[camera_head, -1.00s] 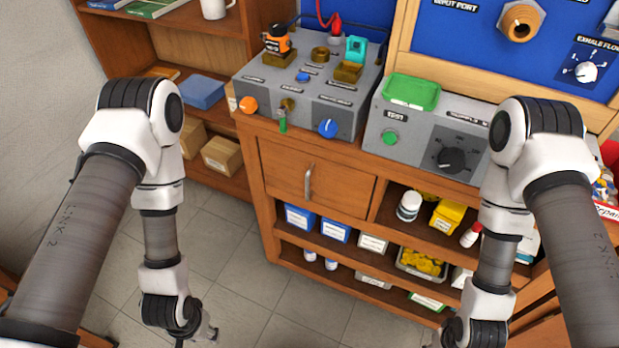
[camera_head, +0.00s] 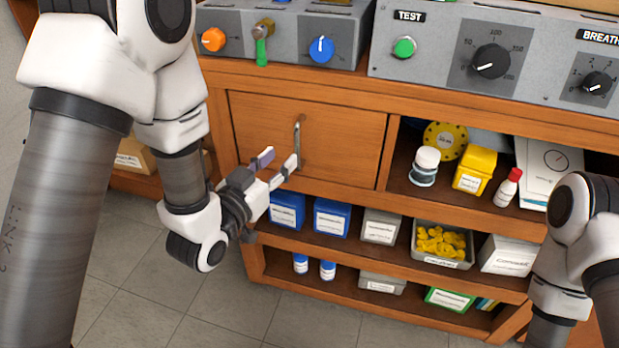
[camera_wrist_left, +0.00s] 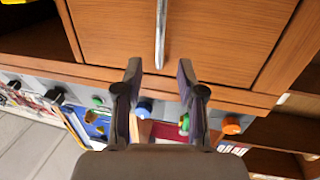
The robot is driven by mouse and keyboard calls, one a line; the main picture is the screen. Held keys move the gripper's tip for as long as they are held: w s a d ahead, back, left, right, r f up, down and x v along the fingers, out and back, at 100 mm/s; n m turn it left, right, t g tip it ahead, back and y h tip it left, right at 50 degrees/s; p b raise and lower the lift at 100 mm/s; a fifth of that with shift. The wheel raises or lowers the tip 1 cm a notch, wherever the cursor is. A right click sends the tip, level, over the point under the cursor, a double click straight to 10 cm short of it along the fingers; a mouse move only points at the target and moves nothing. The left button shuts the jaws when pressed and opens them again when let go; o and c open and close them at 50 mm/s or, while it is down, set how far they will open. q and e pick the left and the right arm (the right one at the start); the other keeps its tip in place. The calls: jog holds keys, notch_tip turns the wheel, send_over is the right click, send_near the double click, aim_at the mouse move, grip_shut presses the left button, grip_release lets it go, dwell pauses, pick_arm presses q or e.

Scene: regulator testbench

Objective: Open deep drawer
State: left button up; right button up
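The wooden drawer (camera_head: 344,134) is closed, flush in the cabinet under the grey test panel. Its vertical metal handle (camera_head: 298,139) is near the middle of its front. My left gripper (camera_head: 276,166) is in front of the drawer, just left of and below the handle, with its fingers apart. In the left wrist view the drawer front (camera_wrist_left: 215,35) fills the top, and the handle (camera_wrist_left: 161,32) hangs between and beyond the open fingertips (camera_wrist_left: 159,72), not gripped. My right arm shows at the lower right of the head view; its gripper is out of frame.
Right of the drawer is an open shelf with a white jar (camera_head: 425,167), a yellow box (camera_head: 474,169) and a red-and-white bottle (camera_head: 507,187). Below are blue boxes (camera_head: 331,217) and a bin of yellow parts (camera_head: 441,244). The tiled floor (camera_head: 130,262) is clear at left.

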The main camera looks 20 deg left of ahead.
aim_at(296, 141)
pick_arm(q)
jog(key=x, duration=0.8)
jog(key=shift+r+b, duration=0.25)
jog(key=shift+b, duration=0.05)
grip_shut()
